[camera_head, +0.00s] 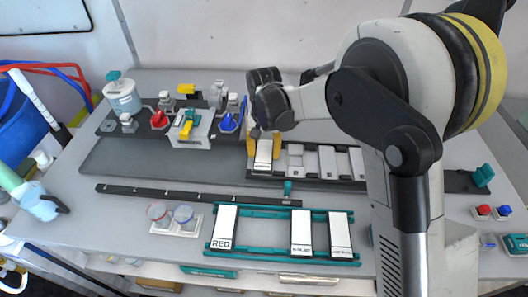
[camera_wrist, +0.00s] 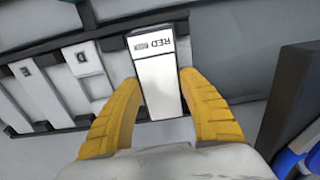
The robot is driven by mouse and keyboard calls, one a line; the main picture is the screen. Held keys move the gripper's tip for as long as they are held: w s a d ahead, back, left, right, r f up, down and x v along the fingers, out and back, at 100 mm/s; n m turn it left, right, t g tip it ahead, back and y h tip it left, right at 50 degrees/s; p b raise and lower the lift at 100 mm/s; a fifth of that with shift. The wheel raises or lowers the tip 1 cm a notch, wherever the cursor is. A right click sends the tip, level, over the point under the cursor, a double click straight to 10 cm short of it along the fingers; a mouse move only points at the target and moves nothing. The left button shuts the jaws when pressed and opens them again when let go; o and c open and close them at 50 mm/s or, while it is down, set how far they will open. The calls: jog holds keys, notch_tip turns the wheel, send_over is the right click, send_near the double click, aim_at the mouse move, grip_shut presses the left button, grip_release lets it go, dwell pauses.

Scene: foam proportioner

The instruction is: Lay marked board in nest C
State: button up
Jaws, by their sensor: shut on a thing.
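My gripper (camera_head: 263,147) has its yellow fingers on either side of a white board (camera_head: 263,157) at the left end of the dark nest rack. In the wrist view the same board (camera_wrist: 158,85) lies between the fingertips (camera_wrist: 158,98), with "RED" and a small dark mark printed near its far end. A nest marked D (camera_wrist: 88,62) is beside it, with further nests beyond. The held board covers its own place, so no letter shows there. I cannot tell whether it touches the nest floor.
A teal rack (camera_head: 280,255) at the front holds several white boards, one marked RED (camera_head: 224,228). A dark rail (camera_head: 190,195) crosses the table. Valves and a block (camera_head: 186,130) stand at the back left.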

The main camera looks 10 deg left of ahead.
jog(key=o, duration=1.2)
jog(key=shift+o, duration=0.4)
jog(key=o, duration=0.3)
jog(key=shift+o, duration=0.2)
jog(key=shift+r+p, duration=2.45)
jog(key=shift+r, duration=1.6)
